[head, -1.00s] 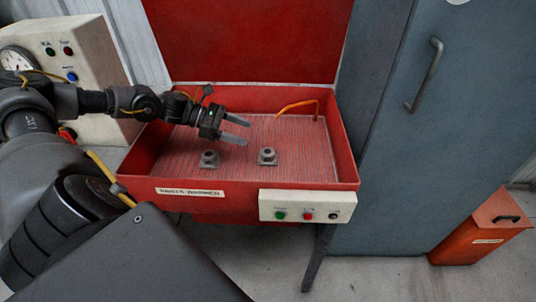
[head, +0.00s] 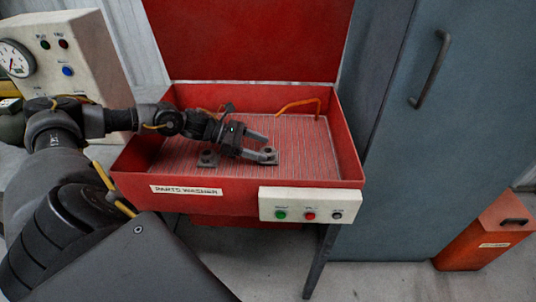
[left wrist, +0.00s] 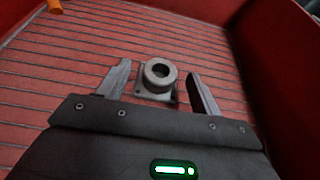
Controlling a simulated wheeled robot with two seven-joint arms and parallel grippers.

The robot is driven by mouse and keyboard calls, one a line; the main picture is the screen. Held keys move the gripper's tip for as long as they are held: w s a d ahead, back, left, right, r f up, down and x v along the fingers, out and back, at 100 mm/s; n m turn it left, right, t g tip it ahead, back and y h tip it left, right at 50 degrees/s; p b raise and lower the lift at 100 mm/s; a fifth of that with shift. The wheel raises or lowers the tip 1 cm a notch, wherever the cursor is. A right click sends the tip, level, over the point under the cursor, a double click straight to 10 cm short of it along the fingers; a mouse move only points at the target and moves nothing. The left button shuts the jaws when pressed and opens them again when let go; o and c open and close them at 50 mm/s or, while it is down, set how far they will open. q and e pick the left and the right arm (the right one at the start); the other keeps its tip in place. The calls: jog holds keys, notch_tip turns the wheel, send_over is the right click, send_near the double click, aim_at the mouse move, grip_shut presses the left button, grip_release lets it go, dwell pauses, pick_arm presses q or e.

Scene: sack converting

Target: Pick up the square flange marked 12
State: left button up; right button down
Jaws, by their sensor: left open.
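Two grey square flanges, each with a round raised hub, sit on the ribbed floor of the red parts washer (head: 240,184). The right flange (head: 271,157) is at the fingertips of my left gripper (head: 267,146), partly covered by a finger. In the left wrist view, one flange (left wrist: 160,80) lies flat between the two open fingers, apart from both as far as I can tell. No number is readable on either flange. My right gripper is not in view.
The washer's raised red walls surround the flanges, and its lid (head: 250,40) stands open behind. An orange spout (head: 297,104) bends over the back of the tray. A grey cabinet (head: 420,150) stands at right. The tray floor right of the flanges is clear.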

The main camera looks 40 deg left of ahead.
aim_at(267, 150)
pick_arm(q)
jog(key=shift+w+d, duration=0.1)
jog(key=shift+d, duration=0.05)
jog(key=shift+p+x, duration=0.55)
jog(key=shift+x, duration=1.85)
jog(key=shift+f, duration=0.1)
jog(key=c, duration=0.9)
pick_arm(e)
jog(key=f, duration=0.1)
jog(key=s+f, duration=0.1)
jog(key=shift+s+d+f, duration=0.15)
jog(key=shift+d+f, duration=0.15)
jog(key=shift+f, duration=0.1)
